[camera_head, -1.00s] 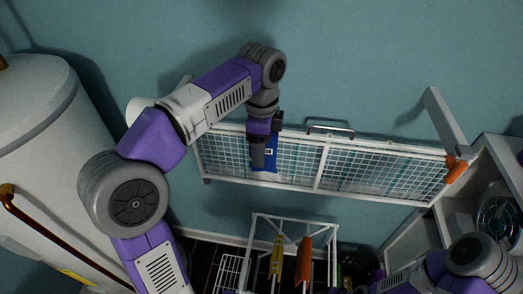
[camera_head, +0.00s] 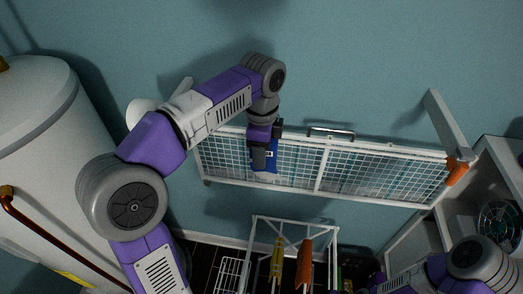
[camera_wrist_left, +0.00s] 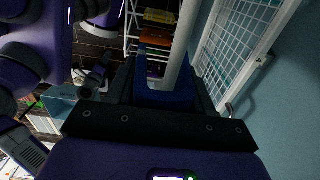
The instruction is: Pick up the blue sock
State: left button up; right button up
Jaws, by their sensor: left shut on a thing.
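The blue sock (camera_head: 271,161) is at the left part of the white wall drying rack (camera_head: 322,168), in front of its mesh. My left gripper (camera_head: 262,158) reaches down over it and is shut on it. In the left wrist view the blue sock (camera_wrist_left: 163,98) shows between the dark fingers, and a white bar (camera_wrist_left: 180,50) runs down to it. I cannot tell whether the sock is clear of the bar. The fingers hide part of the sock. My right arm shows at the lower right of the head view; its jaws are not clear.
A white drying stand (camera_head: 256,235) below holds a yellow cloth (camera_head: 277,258) and an orange cloth (camera_head: 304,262). A white tank (camera_head: 38,125) stands at the left. An orange item (camera_head: 457,172) is at the rack's right end. The blue wall is close behind the rack.

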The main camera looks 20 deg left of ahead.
pick_arm(q)
notch_tip(320, 180, up, 12)
jog(key=p, duration=0.3)
jog(key=shift+f, duration=0.15)
jog(key=shift+s+d+b, duration=0.75)
jog(key=shift+s+b, duration=0.05)
jog(key=shift+s, duration=2.1)
jog(key=shift+s+d+b, duration=0.75)
jog(key=shift+s+b, duration=0.05)
jog(key=shift+s, duration=2.15)
jog(key=shift+s+d+b, duration=0.75)
jog(key=shift+s+b, duration=0.05)
jog(key=shift+s, duration=2.1)
